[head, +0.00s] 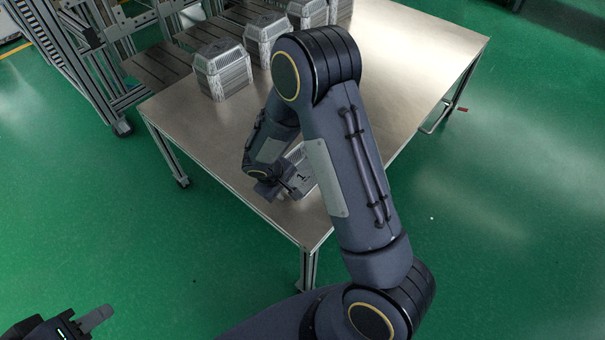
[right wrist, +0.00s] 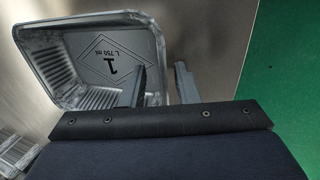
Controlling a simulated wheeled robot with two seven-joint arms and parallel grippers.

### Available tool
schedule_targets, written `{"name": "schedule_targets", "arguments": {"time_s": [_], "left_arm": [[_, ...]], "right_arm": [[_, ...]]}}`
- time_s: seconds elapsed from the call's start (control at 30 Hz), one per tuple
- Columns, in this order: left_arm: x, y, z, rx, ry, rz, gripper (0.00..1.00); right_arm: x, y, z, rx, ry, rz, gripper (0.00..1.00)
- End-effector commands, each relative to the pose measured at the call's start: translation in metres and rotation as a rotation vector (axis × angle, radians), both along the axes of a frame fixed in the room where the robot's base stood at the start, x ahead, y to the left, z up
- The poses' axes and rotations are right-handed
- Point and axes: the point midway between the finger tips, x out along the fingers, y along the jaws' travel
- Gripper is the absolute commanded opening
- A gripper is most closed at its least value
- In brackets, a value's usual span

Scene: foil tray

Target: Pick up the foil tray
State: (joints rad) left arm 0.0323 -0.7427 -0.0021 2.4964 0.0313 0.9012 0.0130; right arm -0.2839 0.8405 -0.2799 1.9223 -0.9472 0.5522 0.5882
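The foil tray (right wrist: 62,72) is a silver, ribbed tray with a "1" in a diamond printed on its floor. It lies on the metal table near its front corner. In the head view, the tray (head: 301,176) is partly hidden by my right arm. My right gripper (right wrist: 161,86) is open at the tray's right side wall. One finger is over the inside of the tray and the other is outside, beyond the rim. I cannot tell whether either finger touches the wall. My left gripper (head: 93,319) is at the bottom left, away from the table; its opening is unclear.
Several stacks of foil trays, such as the nearest stack (head: 223,72), stand along the far left side of the metal table (head: 420,55). The table's right part is bare. Green floor (head: 510,190) surrounds the table.

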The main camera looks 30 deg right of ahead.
Motion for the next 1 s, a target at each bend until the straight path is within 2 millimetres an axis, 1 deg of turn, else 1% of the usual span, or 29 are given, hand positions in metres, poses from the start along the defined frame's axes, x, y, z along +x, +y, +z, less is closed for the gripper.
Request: {"name": "schedule_targets", "arguments": {"time_s": [0.4,0.6,0.63,1.0], "left_arm": [[0.0000,0.0001,-0.0073,0.000,0.000,0.000,0.36],[0.0000,0.0000,-0.0062,0.000,0.000,0.000,0.36],[0.0000,0.0000,-0.0062,0.000,0.000,0.000,0.36],[0.0001,0.0000,-0.0061,0.000,0.000,0.000,0.36]], "right_arm": [[-0.0001,0.0001,-0.0039,0.000,0.000,-0.001,0.28],[-0.0002,0.0000,-0.0031,0.000,0.000,0.000,0.02],[-0.0002,0.0000,-0.0031,0.000,0.000,0.000,0.00],[-0.0003,0.0001,-0.0033,0.001,0.001,0.000,0.00]]}}
